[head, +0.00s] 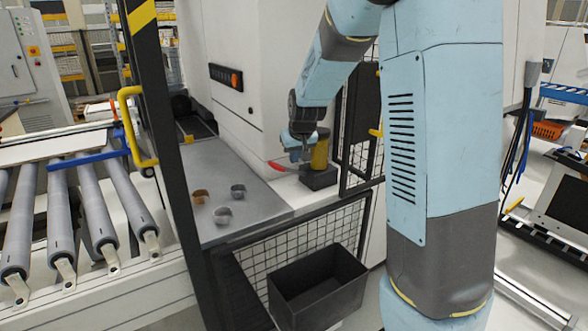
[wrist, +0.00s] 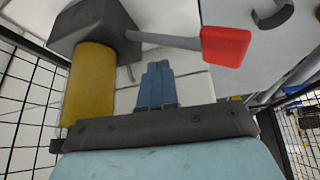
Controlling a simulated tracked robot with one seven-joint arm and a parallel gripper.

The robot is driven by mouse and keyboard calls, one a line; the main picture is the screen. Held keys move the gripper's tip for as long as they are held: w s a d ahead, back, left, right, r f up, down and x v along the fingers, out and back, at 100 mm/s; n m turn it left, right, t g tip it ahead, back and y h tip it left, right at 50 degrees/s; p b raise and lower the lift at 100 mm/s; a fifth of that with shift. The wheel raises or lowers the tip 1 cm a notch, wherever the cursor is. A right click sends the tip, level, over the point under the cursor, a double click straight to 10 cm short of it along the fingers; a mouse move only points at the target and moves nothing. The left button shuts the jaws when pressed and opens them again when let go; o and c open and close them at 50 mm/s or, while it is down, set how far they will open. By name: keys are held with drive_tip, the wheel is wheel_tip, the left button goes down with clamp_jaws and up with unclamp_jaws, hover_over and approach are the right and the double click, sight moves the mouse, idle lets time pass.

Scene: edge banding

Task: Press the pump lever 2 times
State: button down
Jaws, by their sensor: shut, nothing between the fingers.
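The pump has a yellow cylinder body (head: 320,152) on a dark base (head: 318,178), and stands on the white ledge right of the grey table. Its lever ends in a red handle (head: 281,167) that points left. In the wrist view, the yellow body (wrist: 90,85) is at left, under a dark block, and a grey rod runs right from it to the red handle (wrist: 226,46). My gripper (wrist: 158,68) is shut and empty. In that picture its fingertips lie below the rod and left of the red handle. I cannot tell whether they touch the lever.
Several small curled pieces (head: 222,215) lie on the grey table (head: 262,205). A black open bin (head: 318,285) stands below in front. A mesh guard (head: 362,130) rises close to the right of the pump. A roller conveyor (head: 90,205) is at left.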

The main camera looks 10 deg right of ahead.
sight(289, 169)
drive_tip(key=shift+s, duration=0.1)
idle(0.4)
drive_tip(key=shift+s+a+f, duration=0.2)
drive_tip(key=shift+f, duration=0.1)
drive_tip(key=shift+s+a+f, duration=0.15)
drive_tip(key=shift+a+f, duration=0.35)
drive_tip(key=shift+f, duration=0.4)
drive_tip(key=shift+s+a+f, duration=0.15)
drive_tip(key=shift+a+f, duration=0.3)
drive_tip(key=shift+f, duration=0.4)
idle(2.8)
drive_tip(key=shift+r, duration=0.1)
idle(0.4)
drive_tip(key=shift+w+d+r, duration=0.15)
drive_tip(key=shift+d+r, duration=0.25)
drive_tip(key=shift+r, duration=0.3)
drive_tip(key=shift+w+d+r, duration=0.1)
drive_tip(key=shift+d+r, duration=0.25)
drive_tip(key=shift+r, duration=0.3)
drive_tip(key=shift+w+d+r, duration=0.15)
drive_tip(key=shift+d+r, duration=0.25)
drive_tip(key=shift+r, duration=0.3)
